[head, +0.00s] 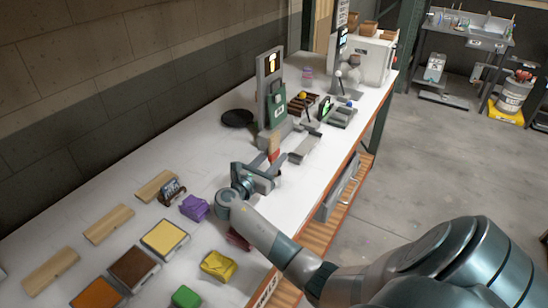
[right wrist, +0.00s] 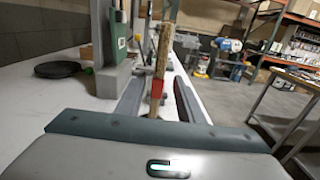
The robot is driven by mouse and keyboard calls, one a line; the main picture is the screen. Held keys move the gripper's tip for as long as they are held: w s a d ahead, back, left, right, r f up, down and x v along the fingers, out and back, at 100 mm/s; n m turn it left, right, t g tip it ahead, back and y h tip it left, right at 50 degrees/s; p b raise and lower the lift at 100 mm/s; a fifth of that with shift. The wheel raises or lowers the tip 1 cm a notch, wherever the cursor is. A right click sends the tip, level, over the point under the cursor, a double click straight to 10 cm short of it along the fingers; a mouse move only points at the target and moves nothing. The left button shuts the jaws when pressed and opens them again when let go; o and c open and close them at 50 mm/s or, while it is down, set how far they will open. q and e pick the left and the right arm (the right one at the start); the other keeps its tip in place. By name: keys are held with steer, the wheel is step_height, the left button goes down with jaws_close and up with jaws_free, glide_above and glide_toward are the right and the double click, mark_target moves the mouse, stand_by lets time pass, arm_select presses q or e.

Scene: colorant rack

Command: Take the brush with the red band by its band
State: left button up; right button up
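The brush with the red band (head: 274,144) stands upright on the white bench, just beyond my right gripper. In the right wrist view its tan upper part (right wrist: 163,50) rises above the red band (right wrist: 157,88). My right gripper (head: 269,165) reaches low over the bench. Its two fingers (right wrist: 158,100) are apart, one on each side of the brush near the red band, with a gap showing on both sides. The brush's lower end is hidden behind the gripper body in the wrist view. My left gripper is not in view.
A grey stand with a green panel (head: 277,100) rises just behind the brush. A purple bag (head: 194,208) and a yellow bag (head: 218,265) lie nearer on the bench.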

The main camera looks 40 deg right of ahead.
mark_target(278, 150)
steer(key=p+x, duration=0.2)
steer(key=x, duration=0.1)
steer(key=shift+w+d+r, duration=0.15)
steer(key=shift+w+d, duration=0.05)
steer(key=shift+w, duration=0.1)
steer(key=shift+w+d+f, duration=0.2)
steer(key=shift+d, duration=0.45)
steer(key=shift+c, duration=0.3)
jaws_close()
